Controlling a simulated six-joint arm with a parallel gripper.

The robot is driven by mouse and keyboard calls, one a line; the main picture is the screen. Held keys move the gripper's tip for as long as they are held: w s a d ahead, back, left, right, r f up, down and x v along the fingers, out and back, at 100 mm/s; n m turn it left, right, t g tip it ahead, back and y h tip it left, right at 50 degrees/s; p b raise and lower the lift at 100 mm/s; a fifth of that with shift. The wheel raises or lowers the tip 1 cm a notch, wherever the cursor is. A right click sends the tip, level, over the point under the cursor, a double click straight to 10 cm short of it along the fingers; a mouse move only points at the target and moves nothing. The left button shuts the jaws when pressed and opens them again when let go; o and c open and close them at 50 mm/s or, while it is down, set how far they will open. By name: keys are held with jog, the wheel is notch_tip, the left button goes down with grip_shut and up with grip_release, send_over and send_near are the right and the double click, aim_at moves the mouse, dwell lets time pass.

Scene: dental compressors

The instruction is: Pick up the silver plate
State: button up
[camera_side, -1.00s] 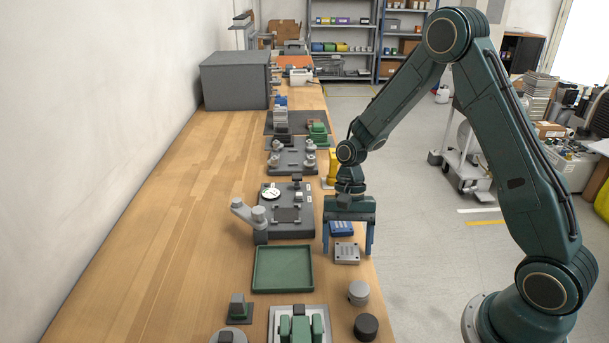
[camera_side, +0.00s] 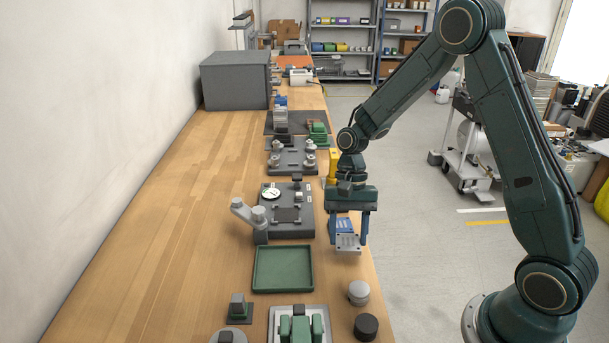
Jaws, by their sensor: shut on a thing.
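The silver plate (camera_side: 347,250) is a small, flat grey block with dark holes near the right edge of the workbench. My gripper (camera_side: 347,240) points down over it with a blue finger on its left and right sides, shut on the plate. The plate appears slightly raised, but the gap beneath it is hard to make out. A blue block (camera_side: 344,226) shows just behind the plate, between the fingers and partly hidden.
An empty green tray (camera_side: 283,268) lies to the left on the wooden bench (camera_side: 170,220). A grey fixture with a dial (camera_side: 285,225) stands behind the tray. A grey cylinder (camera_side: 358,292) and a black cylinder (camera_side: 366,326) stand in front. The bench's left side is clear.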

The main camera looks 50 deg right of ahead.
aim_at(344, 237)
notch_tip(344, 237, up, 17)
dwell(0.4)
jog(key=shift+r, duration=0.1)
dwell(0.6)
jog(key=w+a+f+m+t, duration=0.1)
jog(key=w+f+m+t, duration=0.2)
jog(key=w+f+m, duration=0.2)
jog(key=w+f+m+t, duration=0.3)
jog(key=w+f+m, duration=0.1)
jog(key=w+m, duration=0.7)
jog(key=shift+w+a+f+m, duration=0.25)
jog(key=shift+a+f+m, duration=0.1)
jog(key=shift+m, duration=0.05)
jog(key=shift+f, duration=0.15)
jog(key=shift+f, duration=2.3)
jog(key=shift+f, duration=1)
dwell(0.7)
